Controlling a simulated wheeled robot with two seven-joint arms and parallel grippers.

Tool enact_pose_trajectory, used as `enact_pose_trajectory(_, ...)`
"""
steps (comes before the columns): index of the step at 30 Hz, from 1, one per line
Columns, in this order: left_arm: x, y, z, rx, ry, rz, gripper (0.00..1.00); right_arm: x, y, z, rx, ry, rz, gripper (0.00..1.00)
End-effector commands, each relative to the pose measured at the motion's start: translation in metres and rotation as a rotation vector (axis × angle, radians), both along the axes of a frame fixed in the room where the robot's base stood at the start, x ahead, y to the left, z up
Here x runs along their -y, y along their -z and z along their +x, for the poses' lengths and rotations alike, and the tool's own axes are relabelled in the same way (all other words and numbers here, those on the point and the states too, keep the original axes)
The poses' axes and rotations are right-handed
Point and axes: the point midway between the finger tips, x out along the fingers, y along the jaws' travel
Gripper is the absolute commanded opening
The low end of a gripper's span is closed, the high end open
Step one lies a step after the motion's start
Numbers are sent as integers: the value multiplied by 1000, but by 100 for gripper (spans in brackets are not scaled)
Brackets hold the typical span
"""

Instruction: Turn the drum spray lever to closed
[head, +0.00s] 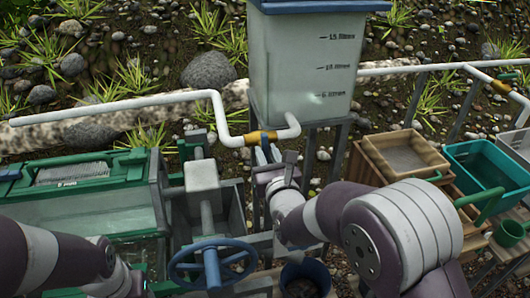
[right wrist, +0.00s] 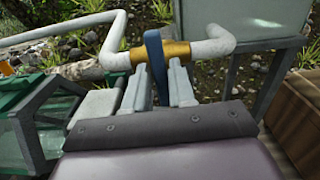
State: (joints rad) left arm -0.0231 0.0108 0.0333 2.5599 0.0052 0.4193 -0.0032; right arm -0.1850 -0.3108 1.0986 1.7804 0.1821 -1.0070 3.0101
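A blue lever (head: 262,155) hangs from a brass valve (head: 260,138) in the white pipe beside the tank. In the right wrist view the lever (right wrist: 156,62) stands in front of the brass valve (right wrist: 178,50). My right gripper (head: 266,160) is at the valve, its two grey fingers (right wrist: 160,68) on either side of the lever. Narrow gaps show between fingers and lever, so it looks open around it; contact at the tips is unclear. My left gripper (head: 138,281) is low at the left, its fingers not clearly seen.
A water tank (head: 300,75) stands behind the valve. A blue handwheel (head: 212,264) is at the front. Green sluice gear (head: 90,200) fills the left. A wooden tray (head: 440,158) and a teal crate (head: 475,160) are at right. Another brass valve (head: 500,87) is at far right.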

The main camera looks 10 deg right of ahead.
Motion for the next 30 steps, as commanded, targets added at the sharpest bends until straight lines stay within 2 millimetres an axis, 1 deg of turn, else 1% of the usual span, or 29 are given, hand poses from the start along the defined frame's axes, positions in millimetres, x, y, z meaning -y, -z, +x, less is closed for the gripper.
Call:
enact_pose_trajectory(1, 0, 0, 0, 0, 0, 0, 55, 0, 0, 0, 0, 0, 0, 43)
enact_pose_trajectory(2, 0, 0, 0, 0, 0, 0, 55, 0, 0, 0, 0, 0, 0, 47)
enact_pose_trajectory(9, 0, 0, 0, 0, 0, 0, 55, 0, 1, 0, -2, 0, 0, 47)
enact_pose_trajectory(11, 0, 6, 0, 0, 0, 0, 55, 0, 3, -4, -1, -1, 0, 47)
enact_pose_trajectory(14, 0, 24, 0, 0, 0, 0, 55, 0, 9, -20, -2, -2, -1, 47)
enact_pose_trajectory(15, 0, 26, 0, -1, 0, 0, 55, 0, 7, -28, -2, -2, 0, 47)
enact_pose_trajectory(16, 0, 23, 0, -1, 0, 0, 55, 0, 4, -34, -3, -2, 0, 47)
enact_pose_trajectory(18, 0, 25, 0, 0, 0, 0, 55, 1, 3, -47, -3, -1, -1, 47)
enact_pose_trajectory(21, 0, 24, 0, 0, 0, 0, 55, 1, 2, -63, -4, -2, -1, 47)
enact_pose_trajectory(24, 0, 24, 0, 0, 0, 0, 55, 2, 1, -70, -2, -1, 0, 47)
enact_pose_trajectory(30, 0, 23, 0, 0, 0, 0, 55, 2, 1, -71, -3, 0, 0, 47)
